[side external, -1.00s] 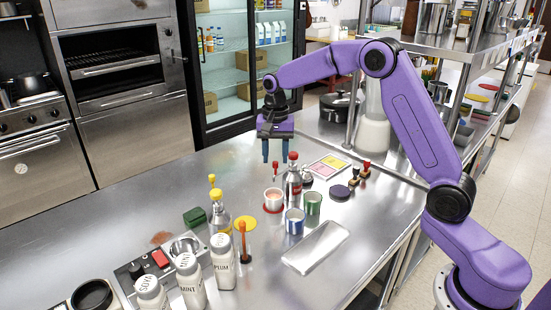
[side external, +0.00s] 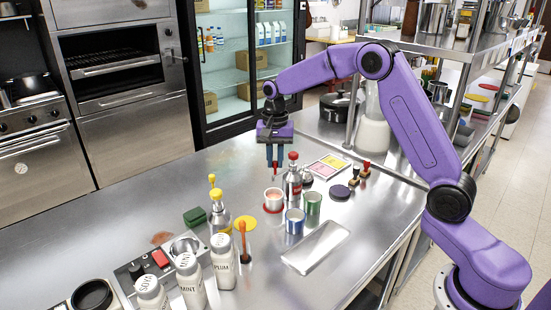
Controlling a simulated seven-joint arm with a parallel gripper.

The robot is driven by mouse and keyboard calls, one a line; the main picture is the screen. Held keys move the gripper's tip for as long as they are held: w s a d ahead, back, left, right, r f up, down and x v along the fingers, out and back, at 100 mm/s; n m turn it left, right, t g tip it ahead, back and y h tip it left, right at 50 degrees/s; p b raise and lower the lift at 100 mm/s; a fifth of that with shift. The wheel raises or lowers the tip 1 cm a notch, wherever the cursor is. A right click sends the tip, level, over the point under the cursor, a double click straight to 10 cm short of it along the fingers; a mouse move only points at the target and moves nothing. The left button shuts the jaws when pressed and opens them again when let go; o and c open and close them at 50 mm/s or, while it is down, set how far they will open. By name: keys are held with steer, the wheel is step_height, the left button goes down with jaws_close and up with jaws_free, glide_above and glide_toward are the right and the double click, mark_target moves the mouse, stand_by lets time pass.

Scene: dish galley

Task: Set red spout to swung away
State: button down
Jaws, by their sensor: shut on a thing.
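The red-topped metal bottle (side external: 292,182) stands upright on the steel counter. Its red spout (side external: 274,170) points to the left, over the back of a white cup (side external: 273,196) with pinkish contents on a red disc. My gripper (side external: 275,163) points straight down with its blue fingers at the spout's red tip. It is shut on the spout, though the exact contact is small and hard to see.
A yellow-topped bottle (side external: 219,215) stands to the left beside a yellow disc. Blue (side external: 295,222) and green (side external: 313,203) cups stand in front. A picture board (side external: 329,166) and stamps (side external: 362,172) are to the right. Labelled white bottles are at front left.

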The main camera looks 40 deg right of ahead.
steer(key=w+d+m, duration=0.4)
steer(key=w+m, duration=0.2)
steer(key=m, duration=0.7)
steer(key=shift+w+d, duration=0.15)
steer(key=shift+w, duration=0.1)
steer(key=shift+r, duration=0.1)
stand_by(0.4)
steer(key=c, duration=1.1)
jaws_free()
steer(key=shift+o, duration=0.2)
step_height(320, 180, up, 12)
